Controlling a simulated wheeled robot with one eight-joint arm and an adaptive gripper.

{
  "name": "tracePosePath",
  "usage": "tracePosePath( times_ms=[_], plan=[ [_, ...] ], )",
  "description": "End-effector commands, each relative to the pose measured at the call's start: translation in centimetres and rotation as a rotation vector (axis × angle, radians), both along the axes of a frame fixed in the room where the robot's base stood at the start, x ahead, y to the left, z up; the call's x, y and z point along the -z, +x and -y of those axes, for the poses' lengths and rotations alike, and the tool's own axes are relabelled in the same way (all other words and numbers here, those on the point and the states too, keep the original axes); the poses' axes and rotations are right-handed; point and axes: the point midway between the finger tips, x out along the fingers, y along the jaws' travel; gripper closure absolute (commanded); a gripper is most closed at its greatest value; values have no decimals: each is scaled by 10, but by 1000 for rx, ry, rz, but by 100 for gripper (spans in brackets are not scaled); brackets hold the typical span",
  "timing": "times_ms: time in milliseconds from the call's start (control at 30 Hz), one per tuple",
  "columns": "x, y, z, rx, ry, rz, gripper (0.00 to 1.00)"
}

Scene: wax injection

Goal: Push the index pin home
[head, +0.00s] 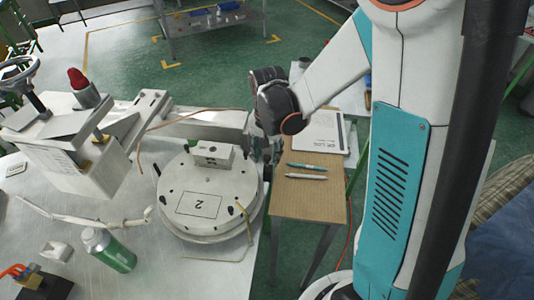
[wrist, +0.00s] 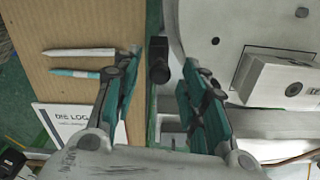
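A black knob-ended piece, which looks like the index pin (wrist: 158,70), stands at the rim of the pale round die (wrist: 204,15) in the wrist view. My gripper (wrist: 161,60) is open, with one teal-and-black finger on each side of the pin and a gap to both. The head view shows my gripper (head: 264,150) pointing down at the right edge of the round die (head: 180,222), which is marked 2. There the pin cannot be made out clearly among the fingers. How far the pin is in cannot be told.
A white block (head: 212,154) sits on the die. A brown side table (head: 300,205) holds two pens and a die log (head: 322,132). A green can (head: 108,250) stands front left of the die. A machine with a red knob (head: 77,79) is further left.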

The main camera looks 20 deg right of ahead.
Motion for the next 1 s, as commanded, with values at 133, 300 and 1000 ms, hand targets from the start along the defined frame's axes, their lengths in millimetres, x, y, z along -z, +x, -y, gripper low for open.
tracePosePath(
  times_ms=[133,300,1000],
  plan=[
    [0,0,0,0,0,0,61],
    [0,0,0,0,0,0,92],
    [18,0,0,0,1,-1,100]
  ],
)
